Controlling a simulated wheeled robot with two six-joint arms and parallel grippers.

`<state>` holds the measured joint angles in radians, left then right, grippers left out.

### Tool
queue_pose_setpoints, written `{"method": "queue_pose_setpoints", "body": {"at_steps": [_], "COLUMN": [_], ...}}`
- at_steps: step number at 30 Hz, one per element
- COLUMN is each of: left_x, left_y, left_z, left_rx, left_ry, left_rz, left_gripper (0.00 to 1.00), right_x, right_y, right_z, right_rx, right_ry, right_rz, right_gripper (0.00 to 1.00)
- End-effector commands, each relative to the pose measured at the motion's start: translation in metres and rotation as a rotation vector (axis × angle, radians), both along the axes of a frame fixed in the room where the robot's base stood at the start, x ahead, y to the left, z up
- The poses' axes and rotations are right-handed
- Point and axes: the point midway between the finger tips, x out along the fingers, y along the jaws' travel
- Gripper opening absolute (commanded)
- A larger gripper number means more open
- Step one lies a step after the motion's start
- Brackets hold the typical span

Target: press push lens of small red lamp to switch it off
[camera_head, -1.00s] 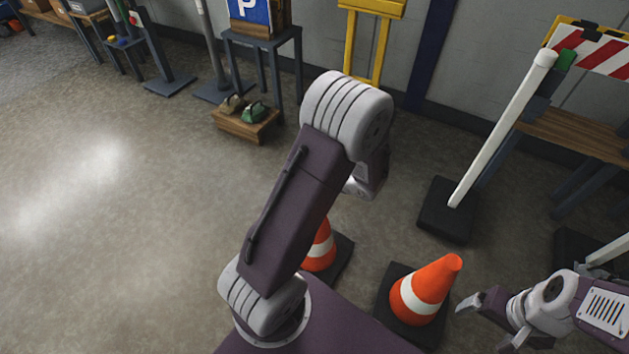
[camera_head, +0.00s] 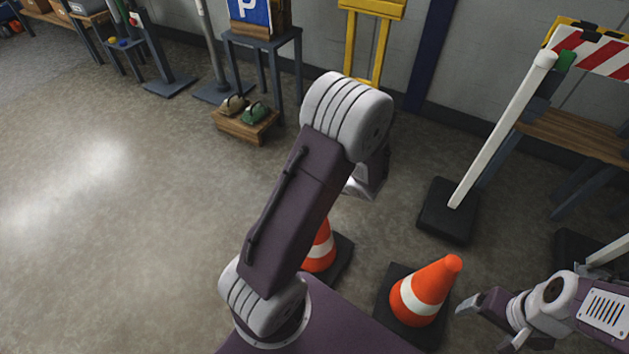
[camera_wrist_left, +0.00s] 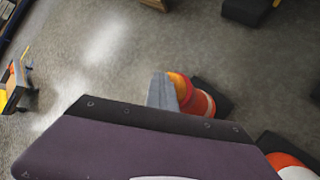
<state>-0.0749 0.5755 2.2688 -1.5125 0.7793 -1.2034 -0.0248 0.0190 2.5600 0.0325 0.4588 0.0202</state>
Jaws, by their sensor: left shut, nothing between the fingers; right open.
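I cannot make out the small red lamp for certain. In the head view a small red spot (camera_head: 134,20) shows on a stand at the far upper left, too small to tell what it is. My left arm stands across the middle of the head view and its gripper is hidden behind the arm there. In the left wrist view a grey fingertip of my left gripper (camera_wrist_left: 162,92) shows beyond the dark wrist edge, shut and empty, in front of a cone. My right gripper (camera_head: 490,322) is open and empty at the lower right, beside an orange cone.
Two orange-and-white cones, one at the right (camera_head: 425,292) and one partly behind my left arm (camera_head: 320,247), stand close. A white post on a black base (camera_head: 447,210) leans nearby. A low wooden box (camera_head: 240,125) lies ahead. The floor (camera_head: 110,210) at left is clear.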

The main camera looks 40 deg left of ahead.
Motion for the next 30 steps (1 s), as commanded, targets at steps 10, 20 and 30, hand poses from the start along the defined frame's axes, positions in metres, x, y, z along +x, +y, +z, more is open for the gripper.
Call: {"method": "queue_pose_setpoints", "body": {"at_steps": [10,20,30], "left_x": [-0.004,-0.003,-0.003], "left_y": [-0.002,-0.002,-0.001], "left_z": [-0.007,-0.015,-0.021], "left_rx": [-0.013,-0.013,-0.012], "left_ry": [0.014,0.014,0.012], "left_rz": [0.002,0.002,0.004], "left_gripper": [0.00,0.00,0.00], "right_x": [0.000,0.000,0.000], "right_y": [0.000,0.000,0.000], "right_z": [-0.002,-0.008,-0.011], "right_rx": [0.000,0.000,0.000], "right_ry": [0.000,0.000,0.000], "right_rz": [0.000,0.000,0.000], "right_gripper": [0.87,0.87,0.87]}}
